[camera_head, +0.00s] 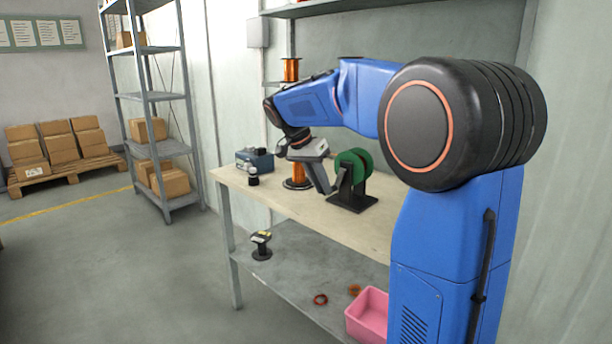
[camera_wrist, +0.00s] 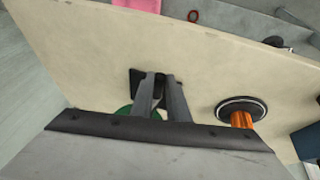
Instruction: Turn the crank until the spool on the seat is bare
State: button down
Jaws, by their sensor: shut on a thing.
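The winder is a green drum (camera_head: 357,163) on a black stand (camera_head: 352,202) on the bench. My gripper (camera_head: 330,188) reaches down at its left side and is shut on the crank, whose handle is mostly hidden by the fingers. In the wrist view my gripper's fingers (camera_wrist: 165,80) stand close together, with part of the green drum (camera_wrist: 125,112) behind them. The spool (camera_head: 298,172) stands upright on its dark round seat (camera_head: 290,186), left of the winder and partly behind my gripper. Copper-orange shows on the spool in the wrist view (camera_wrist: 242,120).
The bench top (camera_head: 250,190) also holds a blue-grey box (camera_head: 256,160) and a small black item (camera_head: 253,180) at its left end. The bench front is clear.

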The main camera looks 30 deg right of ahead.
jog(key=shift+w+a+r, duration=0.1)
jog(key=shift+w, duration=0.2)
jog(key=w+a+r, duration=0.1)
jog(key=w+r, duration=0.2)
jog(key=r, duration=0.2)
jog(key=s+d+r, duration=0.2)
jog(key=s+r, duration=0.3)
jog(key=r, duration=0.1)
jog(key=shift+s+r, duration=0.2)
jog(key=shift+s, duration=0.05)
